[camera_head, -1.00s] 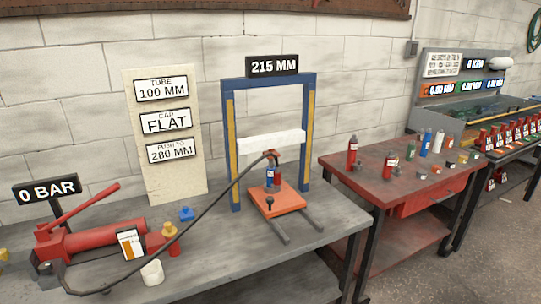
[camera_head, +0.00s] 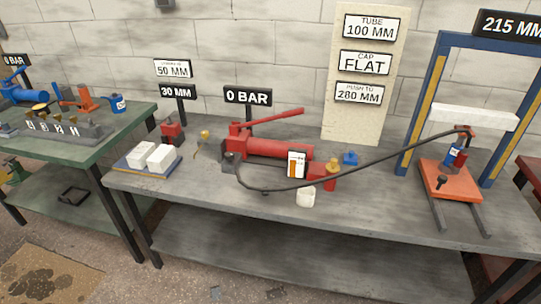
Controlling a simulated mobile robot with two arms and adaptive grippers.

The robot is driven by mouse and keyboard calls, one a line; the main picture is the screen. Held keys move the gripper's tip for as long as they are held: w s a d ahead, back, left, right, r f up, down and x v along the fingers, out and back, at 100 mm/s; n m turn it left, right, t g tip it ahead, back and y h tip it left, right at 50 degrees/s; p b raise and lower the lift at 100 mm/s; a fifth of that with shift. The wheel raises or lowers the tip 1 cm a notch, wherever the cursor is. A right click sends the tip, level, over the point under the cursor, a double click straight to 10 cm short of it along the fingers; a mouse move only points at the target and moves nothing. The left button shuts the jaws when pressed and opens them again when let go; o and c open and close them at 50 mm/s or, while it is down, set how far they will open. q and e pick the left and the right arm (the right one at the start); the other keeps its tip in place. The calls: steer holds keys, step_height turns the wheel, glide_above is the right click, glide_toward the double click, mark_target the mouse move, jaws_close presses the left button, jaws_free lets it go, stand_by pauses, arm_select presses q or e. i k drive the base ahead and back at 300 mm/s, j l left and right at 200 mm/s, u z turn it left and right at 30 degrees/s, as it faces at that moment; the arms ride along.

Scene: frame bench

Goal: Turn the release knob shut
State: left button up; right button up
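A red hand pump (camera_head: 275,147) lies on the grey bench, with its lever (camera_head: 270,121) slanting up to the right. A small brass-yellow part (camera_head: 204,135) stands at the pump's left end. Another yellow part (camera_head: 332,170) sits on a red piece to the pump's right. I cannot tell which of these, if either, is the release knob, or how it is turned. A 0 BAR sign (camera_head: 248,96) stands behind the pump. A black hose (camera_head: 385,152) runs from the pump to a blue and red cylinder (camera_head: 455,154) in the press frame. Neither gripper is in view.
The blue press frame (camera_head: 411,105) stands at the right of the grey bench (camera_head: 400,215). A white cup (camera_head: 306,197) and a blue block (camera_head: 350,158) are near the pump. White blocks (camera_head: 160,157) lie on a tray at the left. A green bench (camera_head: 110,130) adjoins on the left.

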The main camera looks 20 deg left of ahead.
mark_target(229, 157)
steer(key=i+l, duration=0.2)
steer(key=i+l+u, duration=0.6)
steer(key=i+l, duration=0.3)
steer(key=i, duration=0.05)
